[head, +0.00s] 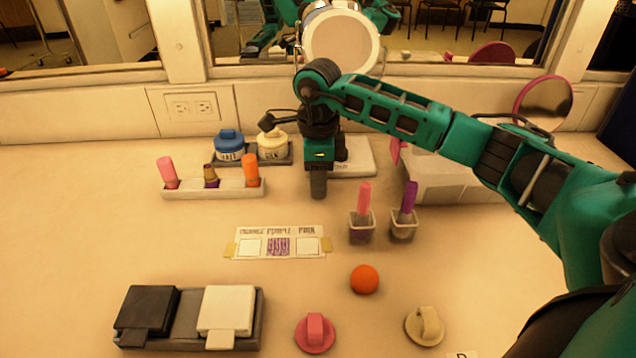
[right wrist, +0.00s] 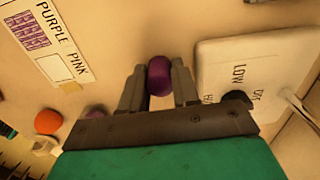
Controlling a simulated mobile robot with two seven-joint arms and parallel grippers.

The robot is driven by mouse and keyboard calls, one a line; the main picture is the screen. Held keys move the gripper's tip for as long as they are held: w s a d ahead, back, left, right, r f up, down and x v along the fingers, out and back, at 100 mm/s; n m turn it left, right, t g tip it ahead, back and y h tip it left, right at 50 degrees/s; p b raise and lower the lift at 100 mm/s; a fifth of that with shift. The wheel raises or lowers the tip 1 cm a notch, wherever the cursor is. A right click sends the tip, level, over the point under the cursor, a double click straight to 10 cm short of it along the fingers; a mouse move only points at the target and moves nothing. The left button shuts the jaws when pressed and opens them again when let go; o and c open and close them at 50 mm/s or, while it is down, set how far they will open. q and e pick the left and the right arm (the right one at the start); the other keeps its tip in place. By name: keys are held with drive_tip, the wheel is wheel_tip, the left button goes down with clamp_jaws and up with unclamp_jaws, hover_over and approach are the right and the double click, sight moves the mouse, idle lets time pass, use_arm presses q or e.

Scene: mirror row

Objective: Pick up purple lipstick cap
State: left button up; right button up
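The purple lipstick cap (right wrist: 159,76) shows in the right wrist view between the two fingers of my right gripper (right wrist: 160,88). Both fingers lie against its sides with no clear gap, so the gripper looks shut on it. In the head view my right gripper (head: 318,188) points down, low over the table behind the label card. The cap is hidden there, and I cannot tell whether it touches the table. My left gripper is not in view.
Two small cups (head: 361,229) right of the gripper hold a pink piece (head: 364,197) and a purple piece (head: 409,196). An orange ball (head: 364,279) lies in front.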

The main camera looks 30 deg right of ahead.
drive_tip(key=shift+c, duration=1.4)
